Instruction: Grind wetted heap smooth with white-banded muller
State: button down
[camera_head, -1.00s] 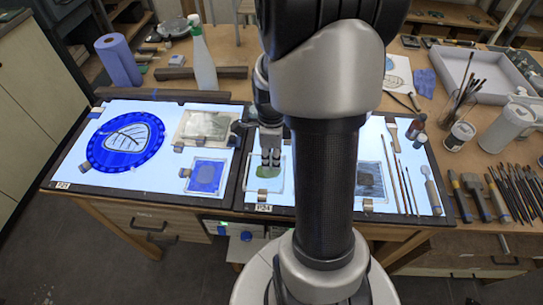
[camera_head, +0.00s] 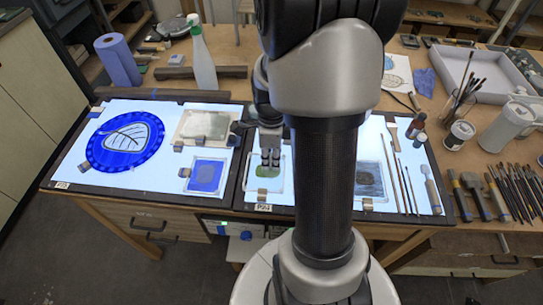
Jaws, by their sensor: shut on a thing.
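My gripper (camera_head: 270,165) points down over a glass slab (camera_head: 276,186) with green paint (camera_head: 262,172) on it, on the lit panel just left of my arm. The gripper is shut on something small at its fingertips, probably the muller. Its white band cannot be made out at this size. The held thing is at or just above the green patch; whether it touches the glass is unclear. The green patch is partly hidden behind the fingers. My arm hides the slab's right surroundings.
A blue-paint slab (camera_head: 207,178) and a pale grey slab (camera_head: 203,126) lie to the left, a dark slab (camera_head: 370,181) to the right. Brushes (camera_head: 407,187) lie beyond it. A blue leaf roundel (camera_head: 125,140) lies far left.

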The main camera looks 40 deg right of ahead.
jog(key=shift+f, duration=0.4)
dwell(0.4)
